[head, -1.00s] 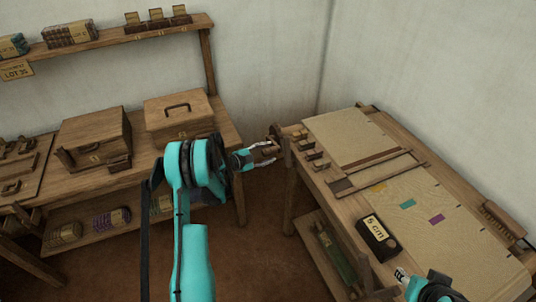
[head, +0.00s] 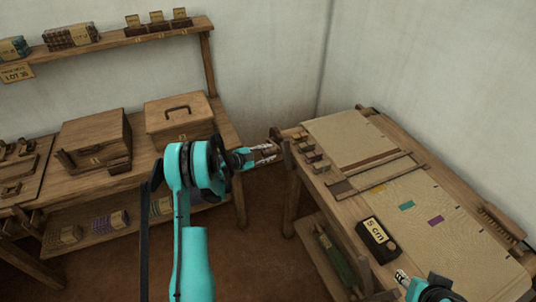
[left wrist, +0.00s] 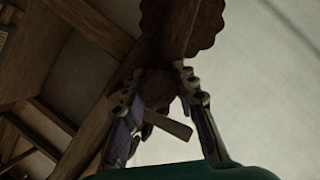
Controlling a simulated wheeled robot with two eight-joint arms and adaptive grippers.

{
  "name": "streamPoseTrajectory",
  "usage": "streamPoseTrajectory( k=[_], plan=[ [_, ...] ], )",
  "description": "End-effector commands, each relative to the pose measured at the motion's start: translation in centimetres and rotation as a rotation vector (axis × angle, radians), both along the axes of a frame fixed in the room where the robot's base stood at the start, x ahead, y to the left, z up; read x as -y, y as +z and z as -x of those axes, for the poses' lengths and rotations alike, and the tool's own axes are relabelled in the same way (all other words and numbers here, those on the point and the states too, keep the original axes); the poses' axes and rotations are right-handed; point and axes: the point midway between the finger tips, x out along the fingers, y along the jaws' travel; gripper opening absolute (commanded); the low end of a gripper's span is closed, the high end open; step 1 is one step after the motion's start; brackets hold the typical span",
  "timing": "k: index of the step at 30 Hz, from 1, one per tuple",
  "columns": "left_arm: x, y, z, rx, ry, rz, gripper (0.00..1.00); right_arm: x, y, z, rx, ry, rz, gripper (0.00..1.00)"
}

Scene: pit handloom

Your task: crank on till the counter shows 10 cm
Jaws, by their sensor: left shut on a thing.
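The counter (head: 377,239) is a dark box on the loom's near side and reads "5 cm". My left gripper (head: 268,153) is at the loom's far left end, its fingers shut on the wooden crank handle (left wrist: 155,90). The left wrist view shows the two fingers (left wrist: 163,108) on either side of the handle, below a scalloped wooden wheel (left wrist: 185,22). The fingers partly hide the handle. My right gripper (head: 402,277) is low at the right, near the loom's front edge; its jaw opening is unclear.
The loom (head: 345,187) carries pale cloth (head: 460,245) with small coloured patches. A wooden bench (head: 225,135) on the left holds two boxes (head: 180,118). A shelf (head: 120,38) hangs above it. Bare floor lies between bench and loom.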

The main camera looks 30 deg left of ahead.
Motion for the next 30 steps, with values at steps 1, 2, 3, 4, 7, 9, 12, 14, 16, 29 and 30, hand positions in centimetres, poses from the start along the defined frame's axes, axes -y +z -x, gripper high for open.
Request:
streamPoseTrajectory(
  k=[1, 2, 3, 4, 7, 9, 12, 14, 16, 29, 30],
  plan=[
    [-0.1, 0.4, -0.1, -0.017, 0.000, 0.021, 0.00, 0.0, 0.2, 0.0, 0.000, 0.000, 0.000, 0.40],
    [-0.2, 0.6, -0.2, -0.029, 0.000, 0.035, 0.00, 0.0, 0.3, 0.0, 0.000, 0.000, 0.000, 0.40],
    [-0.3, 0.9, -0.3, -0.047, 0.001, 0.056, 0.00, 0.0, 0.4, 0.0, 0.000, 0.000, 0.000, 0.40],
    [-0.4, 1.1, -0.3, -0.062, 0.001, 0.073, 0.00, 0.0, 0.5, 0.0, 0.000, 0.000, 0.000, 0.40],
    [-0.7, 1.7, -0.6, -0.110, 0.001, 0.129, 0.00, 0.0, 0.7, 0.0, 0.000, 0.000, 0.000, 0.40],
    [-0.9, 2.2, -0.8, -0.144, 0.002, 0.169, 0.00, 0.0, 0.8, 0.0, 0.000, 0.000, 0.000, 0.40],
    [-1.2, 2.7, -1.0, -0.188, 0.001, 0.222, 0.00, 0.0, 1.0, 0.0, 0.000, 0.000, 0.000, 0.40],
    [-1.4, 2.9, -1.2, -0.213, 0.001, 0.250, 0.00, 0.0, 1.0, 0.0, 0.000, 0.000, 0.000, 0.40],
    [-1.6, 3.2, -1.4, -0.239, 0.001, 0.281, 0.00, 0.0, 1.1, 0.0, 0.000, 0.000, 0.000, 0.40],
    [-2.3, 4.0, -1.9, -0.317, 0.002, 0.374, 0.00, 0.0, 1.3, 0.0, 0.000, 0.000, 0.000, 0.40],
    [-2.3, 4.0, -1.9, -0.319, 0.002, 0.376, 0.00, 0.0, 1.3, 0.0, 0.000, 0.000, 0.000, 0.40]
  ],
)
